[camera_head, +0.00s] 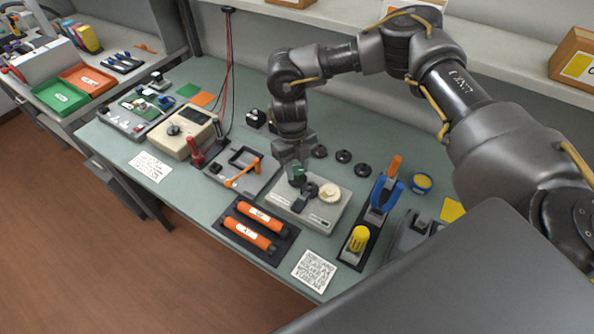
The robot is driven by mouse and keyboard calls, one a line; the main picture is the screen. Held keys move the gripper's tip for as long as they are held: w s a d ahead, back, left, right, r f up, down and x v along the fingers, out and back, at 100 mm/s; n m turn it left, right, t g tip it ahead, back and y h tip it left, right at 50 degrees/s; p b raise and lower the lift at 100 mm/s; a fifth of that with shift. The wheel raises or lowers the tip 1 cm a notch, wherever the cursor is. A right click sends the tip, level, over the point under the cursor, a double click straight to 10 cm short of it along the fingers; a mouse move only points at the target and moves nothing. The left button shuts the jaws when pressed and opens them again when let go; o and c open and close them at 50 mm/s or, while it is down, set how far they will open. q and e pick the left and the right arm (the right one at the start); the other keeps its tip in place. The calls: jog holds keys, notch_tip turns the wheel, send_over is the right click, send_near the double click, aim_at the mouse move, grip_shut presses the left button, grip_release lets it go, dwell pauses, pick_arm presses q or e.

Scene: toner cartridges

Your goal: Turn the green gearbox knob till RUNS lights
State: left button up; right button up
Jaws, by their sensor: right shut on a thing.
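The gearbox (325,217) is a light grey box on the green-grey bench, right of the middle of the view. Its green knob (299,172) stands up at the back left part of the box. A cream round disc (330,192) and dark parts sit on top beside it. My right gripper (297,166) comes down from above and is shut on the green knob, hiding part of it. A RUNS label or lit lamp cannot be made out at this size. My left gripper is not in view.
Two orange toner cartridges (252,225) lie in a dark tray in front. A rack with blue and orange tools (385,190) stands to the right. A grey fixture with an orange handle (243,172) is to the left. Black round knobs (343,156) lie behind.

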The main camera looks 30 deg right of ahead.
jog(key=shift+m+p, duration=0.3)
jog(key=shift+m, duration=0.6)
jog(key=m+p, duration=0.2)
jog(key=m, duration=0.1)
jog(key=shift+d+r+y, duration=0.1)
jog(key=shift+y, duration=0.3)
jog(key=m+p, duration=0.2)
jog(key=m, duration=0.1)
jog(key=shift+m+y+p, duration=0.3)
jog(key=shift+m+p, duration=0.1)
